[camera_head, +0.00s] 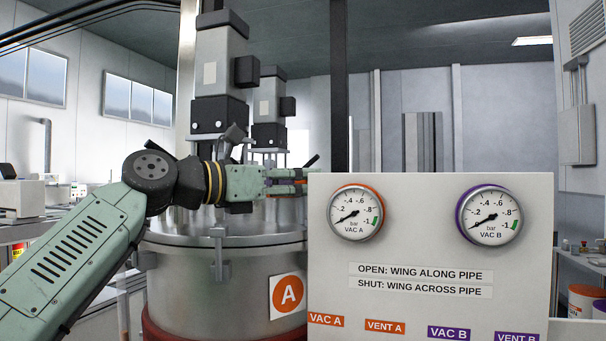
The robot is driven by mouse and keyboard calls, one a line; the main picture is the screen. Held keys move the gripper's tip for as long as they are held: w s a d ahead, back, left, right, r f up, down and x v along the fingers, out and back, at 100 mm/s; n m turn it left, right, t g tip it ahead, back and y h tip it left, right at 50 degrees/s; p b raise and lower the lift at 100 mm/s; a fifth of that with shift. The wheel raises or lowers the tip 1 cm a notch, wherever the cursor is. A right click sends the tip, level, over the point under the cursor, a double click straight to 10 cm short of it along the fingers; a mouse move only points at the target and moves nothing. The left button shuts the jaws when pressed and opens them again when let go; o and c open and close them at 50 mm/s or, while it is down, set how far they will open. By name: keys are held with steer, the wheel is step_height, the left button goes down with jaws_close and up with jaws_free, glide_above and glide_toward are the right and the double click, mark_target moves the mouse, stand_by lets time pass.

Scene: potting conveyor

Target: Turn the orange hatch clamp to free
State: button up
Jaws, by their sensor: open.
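My gripper (301,181) is open above the lid of the steel vessel (200,270), which carries an orange round "A" sign (288,294). Its fingers point right and reach the left edge of the white gauge panel. Small pink-orange patches show at the fingers; I cannot tell whether they belong to the gripper or to the orange hatch clamp. No clamp is clearly seen, and its turn position cannot be told. A short dark bar (312,160) rises just above the fingertips.
The white panel (420,240) fills the lower right, with gauges VAC A (356,213) and VAC B (489,215), both needles at the low end. Grey block-shaped units (221,65) stand above the lid. A grey clamp (219,252) sits on the vessel rim. A dark post (339,90) rises behind.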

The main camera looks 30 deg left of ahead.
steer(key=shift+w+d, duration=0.25)
steer(key=shift+w, duration=0.35)
steer(key=c, duration=0.9)
steer(key=shift+m+g+h, duration=0.5)
steer(key=shift+m+h, duration=0.2)
steer(key=shift+h, duration=0.3)
steer(key=o, duration=0.9)
